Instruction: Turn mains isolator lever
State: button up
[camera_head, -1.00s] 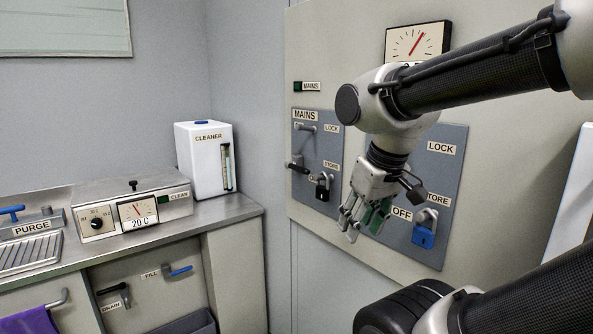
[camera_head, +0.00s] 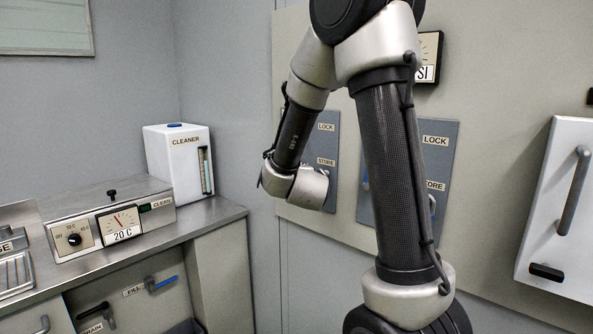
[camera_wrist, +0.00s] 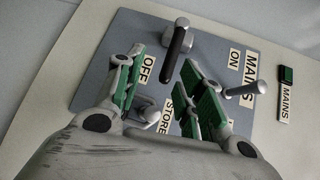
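The mains isolator lever (camera_wrist: 180,50) has a black handle with a silver end. In the wrist view it stands on the grey mains panel (camera_wrist: 104,62), between the OFF label (camera_wrist: 147,70) and the ON label (camera_wrist: 235,59). My gripper (camera_wrist: 165,60) is open, its green-padded fingers on either side of the lever's line, with the lever's lower end appearing in the gap. I cannot tell whether a finger touches it.
A silver peg (camera_wrist: 245,90) stands beside the ON label, close to the right finger. A silver fitting (camera_wrist: 146,108) lies near the left finger. A second lock panel (camera_head: 440,160) and a white door with a handle (camera_head: 570,190) are to the right.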

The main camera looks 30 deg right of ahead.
jog(key=shift+m+t, duration=0.3)
jog(key=shift+m, duration=0.3)
jog(key=x, duration=0.2)
jog(key=r+x, duration=0.1)
jog(key=x, duration=0.5)
jog(key=shift+s+d+r, duration=0.1)
jog(key=shift+d+r, duration=0.1)
jog(key=shift+d, duration=0.1)
grip_shut()
